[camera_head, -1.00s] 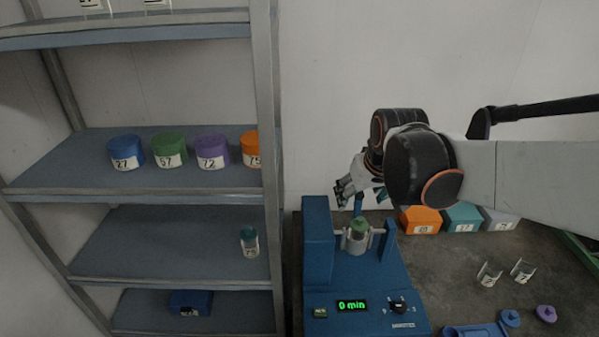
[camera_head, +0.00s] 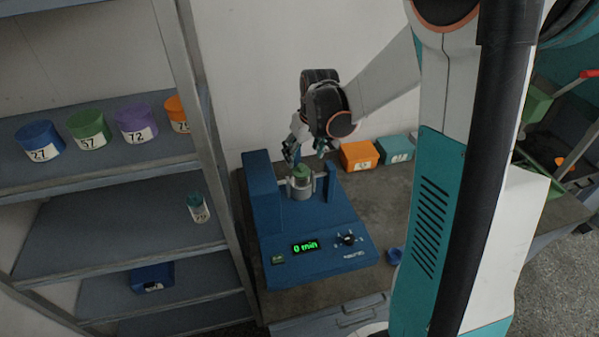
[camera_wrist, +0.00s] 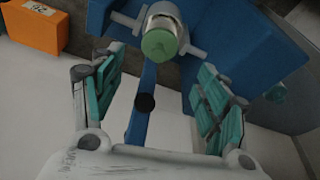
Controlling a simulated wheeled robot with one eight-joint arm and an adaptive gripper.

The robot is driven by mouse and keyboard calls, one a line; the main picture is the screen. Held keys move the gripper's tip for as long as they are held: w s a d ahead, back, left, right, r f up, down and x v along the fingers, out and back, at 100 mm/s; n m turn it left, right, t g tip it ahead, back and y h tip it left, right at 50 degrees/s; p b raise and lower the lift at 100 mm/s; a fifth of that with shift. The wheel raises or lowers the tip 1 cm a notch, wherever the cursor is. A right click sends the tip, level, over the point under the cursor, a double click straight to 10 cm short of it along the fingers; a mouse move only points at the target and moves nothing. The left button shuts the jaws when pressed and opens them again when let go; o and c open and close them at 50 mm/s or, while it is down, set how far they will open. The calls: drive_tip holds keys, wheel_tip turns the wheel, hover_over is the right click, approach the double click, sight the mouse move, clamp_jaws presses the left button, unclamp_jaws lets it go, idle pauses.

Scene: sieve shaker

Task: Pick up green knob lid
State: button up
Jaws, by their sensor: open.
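The green knob lid (camera_head: 301,171) sits on top of a small clear and metal cup held in the blue sieve shaker (camera_head: 262,215). In the wrist view the lid (camera_wrist: 159,44) shows as a round green disc at the top middle, beyond my fingertips. My gripper (camera_head: 304,150) is above and slightly behind the shaker, close over the lid but apart from it. In the wrist view my gripper (camera_wrist: 157,85) has its teal-padded fingers spread wide with nothing between them. The shaker's display (camera_head: 305,247) reads 0 min.
An orange box (camera_head: 357,156) and a teal box (camera_head: 394,149) stand right of the shaker, near the wall. A shelf rack (camera_head: 190,110) is close on the left, with blue, green and purple lidded tubs and a small teal-capped jar (camera_head: 198,208).

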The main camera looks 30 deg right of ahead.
sight(301, 165)
drive_tip(key=b+x, duration=0.2)
drive_tip(key=x, duration=0.5)
drive_tip(key=shift+w+d+f, duration=0.1)
drive_tip(key=shift+w+f, duration=0.05)
drive_tip(key=shift+f, duration=0.1)
drive_tip(key=c, duration=0.8)
